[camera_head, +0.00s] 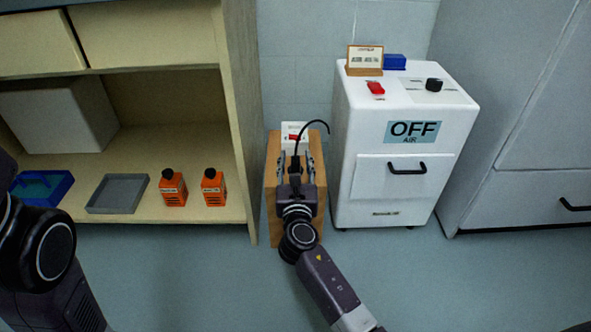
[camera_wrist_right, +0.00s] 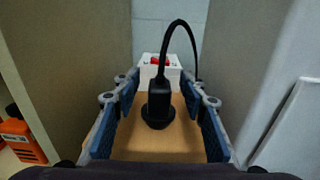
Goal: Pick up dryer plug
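The dryer plug (camera_wrist_right: 158,101) is black, with a round base and a cord curving up from its top. It stands upright on a wooden block or stand (camera_wrist_right: 180,138). In the head view the plug (camera_head: 295,162) shows partly between the fingers, with its black cord arching up to the right. My right gripper (camera_wrist_right: 160,120) is open around the plug, with one blue-padded finger on each side and a visible gap to both. In the head view my right gripper (camera_head: 296,160) is over the stand. My left arm shows at the left edge; its gripper is out of view.
A white box with a red switch (camera_head: 294,136) stands behind the plug. The white dryer cabinet (camera_head: 392,190), reading OFF, is close on the right. A wooden shelf unit (camera_head: 232,120) with orange bottles (camera_head: 173,188) and a grey tray (camera_head: 117,194) is on the left.

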